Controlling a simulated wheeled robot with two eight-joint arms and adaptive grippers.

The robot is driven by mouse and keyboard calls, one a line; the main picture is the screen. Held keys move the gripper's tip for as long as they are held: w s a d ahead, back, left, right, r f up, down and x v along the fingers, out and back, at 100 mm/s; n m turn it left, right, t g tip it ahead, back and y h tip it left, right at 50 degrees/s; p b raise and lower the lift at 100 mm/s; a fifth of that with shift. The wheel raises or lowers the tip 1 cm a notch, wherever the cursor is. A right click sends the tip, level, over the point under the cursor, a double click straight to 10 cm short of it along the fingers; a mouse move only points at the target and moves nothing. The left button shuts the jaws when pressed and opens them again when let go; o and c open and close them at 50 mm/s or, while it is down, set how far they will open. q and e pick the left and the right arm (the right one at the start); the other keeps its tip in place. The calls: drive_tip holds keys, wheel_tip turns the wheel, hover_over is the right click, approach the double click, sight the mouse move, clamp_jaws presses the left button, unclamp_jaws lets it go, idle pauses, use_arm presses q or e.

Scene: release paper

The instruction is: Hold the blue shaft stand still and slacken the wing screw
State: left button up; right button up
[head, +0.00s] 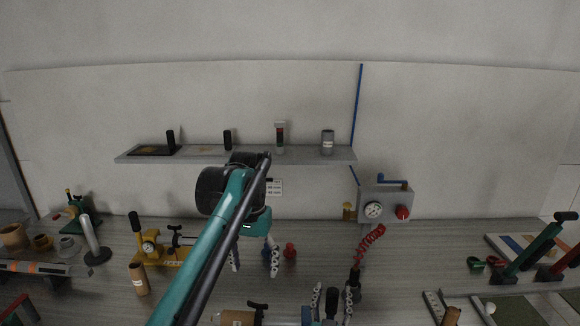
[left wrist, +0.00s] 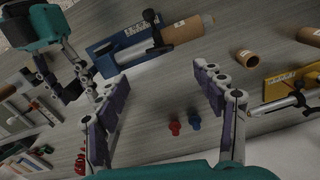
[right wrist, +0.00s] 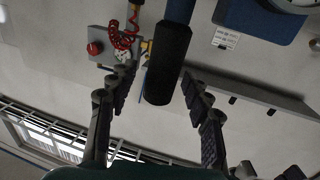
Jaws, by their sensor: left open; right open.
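The blue shaft stand (left wrist: 120,52) lies across the top of the left wrist view, a brown roll (left wrist: 188,28) on its shaft. Its black wing screw (left wrist: 157,46) shows beside the roll, and also in the head view (head: 257,306). The stand's upright black grip (right wrist: 168,65) is between the open fingers of my right gripper (right wrist: 158,88), with no visible clamping. In the head view my right gripper (head: 332,297) is low at the front edge. My left gripper (head: 254,258) is open and empty, apart from the stand. The stand is mostly cut off in the head view.
A yellow stand (head: 172,257) with a gauge stands on the left of the table. Small red and blue pegs (left wrist: 174,128) stand near my left gripper. A shelf (head: 205,155) and a grey gauge box (head: 385,204) are at the back wall. The table right of centre has free room.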

drive_tip(key=s+a, duration=0.2)
drive_tip(key=s, duration=0.9)
drive_tip(key=s+d+f+g+h, duration=0.1)
drive_tip(key=s+d+f+g, duration=0.2)
drive_tip(key=d+f+g, duration=0.6)
use_arm(q)
drive_tip(key=s+a+f+n+t, duration=0.1)
drive_tip(key=s+a+f+t, duration=0.2)
drive_tip(key=s+f, duration=0.5)
drive_tip(key=s+a+f+n+t, duration=0.1)
drive_tip(key=s+a+f+t, duration=0.3)
drive_tip(key=s+f, duration=0.4)
drive_tip(key=s+a, duration=0.1)
drive_tip(key=s, duration=0.3)
drive_tip(key=shift+s, duration=0.35)
use_arm(e)
drive_tip(key=s+d+r+n+g+y, duration=0.1)
drive_tip(key=s+r+n+y, duration=0.1)
drive_tip(key=s, duration=0.4)
drive_tip(key=shift+s+r+y, duration=0.35)
drive_tip(key=shift+r+y, duration=0.35)
drive_tip(key=shift+y, duration=0.5)
